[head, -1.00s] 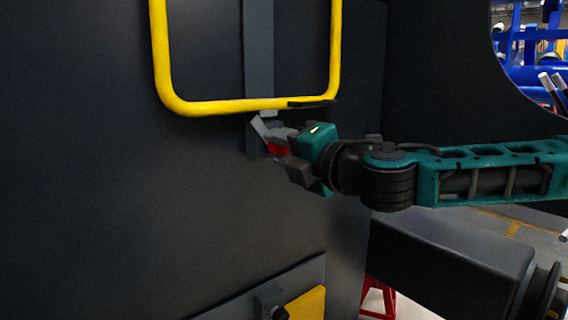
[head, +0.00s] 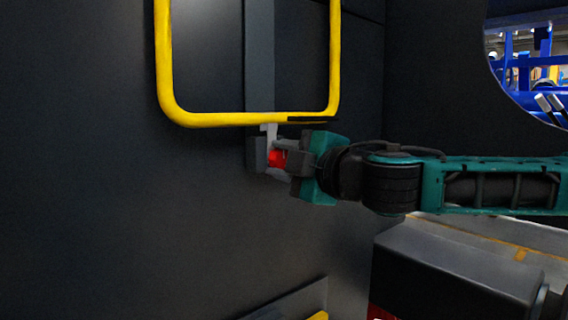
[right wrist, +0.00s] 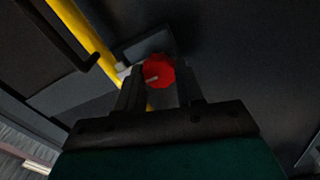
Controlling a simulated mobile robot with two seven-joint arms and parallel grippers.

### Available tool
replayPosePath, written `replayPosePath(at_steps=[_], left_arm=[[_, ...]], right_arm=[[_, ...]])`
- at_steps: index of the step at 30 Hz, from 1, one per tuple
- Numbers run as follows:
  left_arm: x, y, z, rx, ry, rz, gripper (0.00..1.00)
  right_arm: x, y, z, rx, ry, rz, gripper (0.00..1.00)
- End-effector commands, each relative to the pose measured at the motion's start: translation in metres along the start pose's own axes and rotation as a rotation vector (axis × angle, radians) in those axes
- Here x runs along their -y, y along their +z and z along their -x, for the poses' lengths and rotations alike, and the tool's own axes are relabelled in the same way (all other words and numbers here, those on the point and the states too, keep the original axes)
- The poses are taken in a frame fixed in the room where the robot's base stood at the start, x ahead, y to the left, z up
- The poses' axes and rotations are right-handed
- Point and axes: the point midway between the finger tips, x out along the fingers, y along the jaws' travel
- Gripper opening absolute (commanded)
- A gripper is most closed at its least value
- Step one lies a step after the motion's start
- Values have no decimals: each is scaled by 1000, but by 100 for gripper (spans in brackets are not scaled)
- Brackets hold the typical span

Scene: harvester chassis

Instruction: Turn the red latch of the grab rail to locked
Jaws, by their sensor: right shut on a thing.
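The red latch (head: 277,158) sits on a grey block at the foot of the grey upright, just under the yellow grab rail (head: 240,119). My right gripper (head: 282,159) reaches in from the right and is shut on the latch. In the right wrist view the red latch (right wrist: 159,71) shows as a faceted red knob between the two fingers (right wrist: 160,95), with a small pale mark on it. A light grey tab (head: 270,132) stands nearly upright from the latch toward the rail. The fingers partly hide the latch. My left gripper is not in view.
A dark panel wall (head: 120,220) surrounds the rail. A plate with a yellow part (head: 318,316) juts out at the bottom. A dark box-like beam (head: 455,275) lies below my right arm. Blue racks (head: 520,70) show through an opening at the upper right.

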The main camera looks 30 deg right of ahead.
Motion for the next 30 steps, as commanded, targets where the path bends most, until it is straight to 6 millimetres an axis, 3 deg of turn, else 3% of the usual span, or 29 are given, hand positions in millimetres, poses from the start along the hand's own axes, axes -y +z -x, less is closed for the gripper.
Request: replayPosePath(at_steps=[14, 15, 23, 30], left_arm=[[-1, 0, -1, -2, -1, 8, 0], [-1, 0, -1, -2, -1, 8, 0], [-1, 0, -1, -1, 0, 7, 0], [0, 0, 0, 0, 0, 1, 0]], right_arm=[[-2, 1, 0, 2, 4, -15, 6], [-2, 1, 0, 2, 4, -15, 39], [-1, 0, 0, 1, 2, -14, 63], [-1, 0, 0, 1, 1, -14, 63]])
